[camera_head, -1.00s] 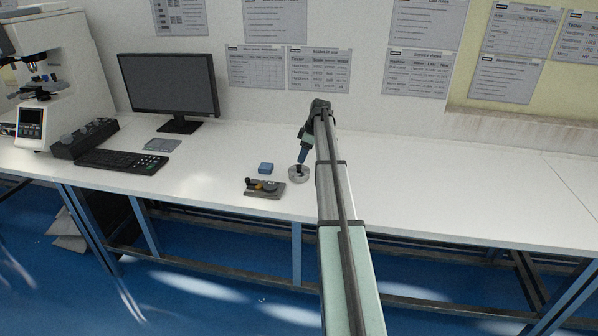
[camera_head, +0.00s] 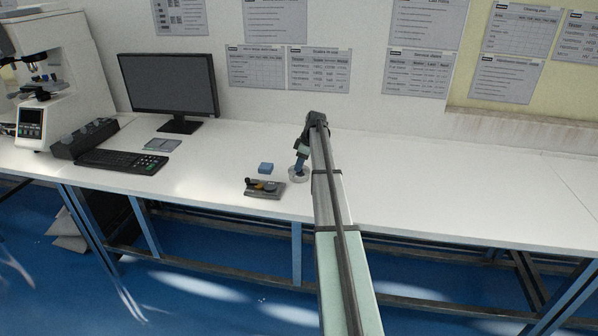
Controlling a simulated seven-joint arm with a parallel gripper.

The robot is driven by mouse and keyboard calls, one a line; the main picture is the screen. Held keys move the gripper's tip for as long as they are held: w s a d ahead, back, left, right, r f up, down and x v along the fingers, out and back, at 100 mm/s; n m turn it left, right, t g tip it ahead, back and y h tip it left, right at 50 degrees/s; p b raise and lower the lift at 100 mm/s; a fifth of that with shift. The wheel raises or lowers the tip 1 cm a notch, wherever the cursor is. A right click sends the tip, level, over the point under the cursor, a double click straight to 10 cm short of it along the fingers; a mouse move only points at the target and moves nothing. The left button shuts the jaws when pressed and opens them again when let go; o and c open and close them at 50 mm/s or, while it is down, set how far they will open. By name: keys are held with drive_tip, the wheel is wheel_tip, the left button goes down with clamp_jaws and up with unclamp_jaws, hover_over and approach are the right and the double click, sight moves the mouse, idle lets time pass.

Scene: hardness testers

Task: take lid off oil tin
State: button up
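A small round grey tin (camera_head: 299,175) stands on the white bench, just left of my arm; I take it to be the oil tin. My gripper (camera_head: 299,172) points down at the tin's top, with its tips at or just above it. The fingers are too small and dark to tell whether they are open or shut. I cannot make out the lid separately from the tin, or whether the tips touch it.
Left of the tin are a small blue block (camera_head: 265,168) and a grey tray (camera_head: 266,194) with small dark and orange parts. A keyboard (camera_head: 122,161), a monitor (camera_head: 170,85) and a microscope-like tester (camera_head: 45,90) stand further left. The white bench (camera_head: 450,190) is clear to the right.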

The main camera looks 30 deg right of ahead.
clamp_jaws()
